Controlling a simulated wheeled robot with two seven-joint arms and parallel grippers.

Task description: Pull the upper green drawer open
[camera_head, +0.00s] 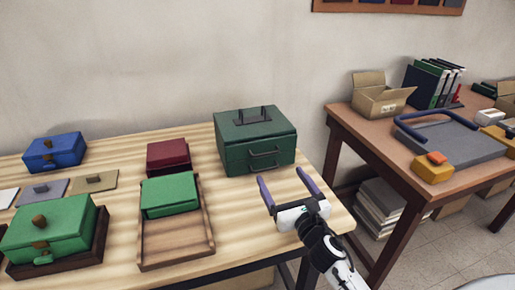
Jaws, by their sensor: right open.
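A dark green cabinet (256,143) stands at the right end of the wooden table. Its front shows two dark bar handles, an upper one (264,154) and a lower one partly seen beneath it. Another dark handle sits on its top. The drawer fronts look flush with the body. My right gripper (288,184) is in front of the cabinet, near the table's right edge. Its two purple fingers are spread wide with nothing between them, apart from the handles. My left gripper is out of view.
A wooden tray (176,250) with a green box (169,194) lies left of my gripper, near a dark red box (168,156). A larger green box (50,228) and a blue box (55,151) are further left. A second table (400,165) stands right, beyond a gap.

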